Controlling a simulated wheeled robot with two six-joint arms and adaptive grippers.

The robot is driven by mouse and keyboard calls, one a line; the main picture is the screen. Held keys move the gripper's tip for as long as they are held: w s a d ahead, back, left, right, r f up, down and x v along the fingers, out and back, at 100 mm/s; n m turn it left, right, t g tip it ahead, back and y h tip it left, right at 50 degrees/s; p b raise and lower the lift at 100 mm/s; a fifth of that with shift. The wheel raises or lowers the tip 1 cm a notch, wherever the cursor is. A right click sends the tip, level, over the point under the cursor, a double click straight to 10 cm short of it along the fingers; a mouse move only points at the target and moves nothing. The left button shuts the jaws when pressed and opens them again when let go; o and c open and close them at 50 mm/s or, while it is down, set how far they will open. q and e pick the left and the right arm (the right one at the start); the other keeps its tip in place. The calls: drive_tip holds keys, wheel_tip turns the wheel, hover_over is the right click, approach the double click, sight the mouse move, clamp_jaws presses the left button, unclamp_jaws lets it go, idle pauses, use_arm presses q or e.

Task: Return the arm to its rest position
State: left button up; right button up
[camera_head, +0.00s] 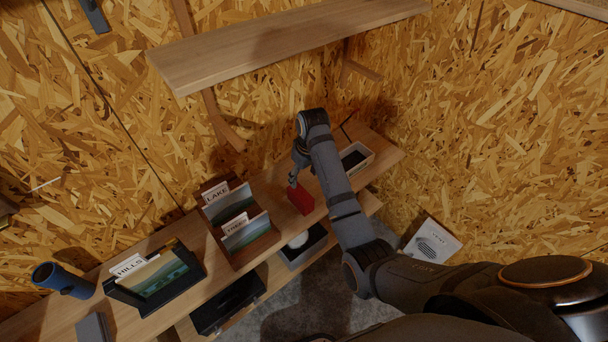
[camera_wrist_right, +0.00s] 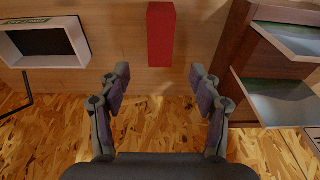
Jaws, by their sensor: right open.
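My right arm reaches in from the lower right in the head view. Its gripper (camera_head: 296,180) is just above the plank bench (camera_head: 205,275), beside a red block (camera_head: 301,199). In the right wrist view my right gripper (camera_wrist_right: 158,78) is open and empty. The red block (camera_wrist_right: 161,35) stands on the bench ahead of the gap between the fingertips, apart from both fingers. My left gripper shows in neither view.
A wooden card holder (camera_head: 262,250) with cards marked LAKE and TREE stands left of the block. A white-framed tray (camera_head: 357,158) lies to the right. A black holder (camera_head: 150,304) with a HILLS card and a blue cup (camera_head: 62,281) are farther left. A shelf (camera_head: 290,40) hangs above.

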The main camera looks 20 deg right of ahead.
drive_tip(key=s+d+f+m, duration=0.1)
drive_tip(key=s+d+f, duration=0.15)
drive_tip(key=s, duration=0.25)
drive_tip(key=s+d+f+m, duration=0.1)
drive_tip(key=s+d+f, duration=0.15)
drive_tip(key=s, duration=0.25)
drive_tip(key=s+d+r+m+t+h, duration=0.1)
drive_tip(key=s+d+r+t, duration=0.1)
drive_tip(key=s, duration=1.3)
wheel_tip(320, 180, down, 26)
drive_tip(key=s+d+g+b, duration=0.1)
drive_tip(key=s+d, duration=0.1)
drive_tip(key=s+d+f+g+b, duration=0.1)
drive_tip(key=s+f, duration=1.7)
drive_tip(key=s, duration=0.1)
drive_tip(key=shift+d+m, duration=0.15)
drive_tip(key=shift+m, duration=0.15)
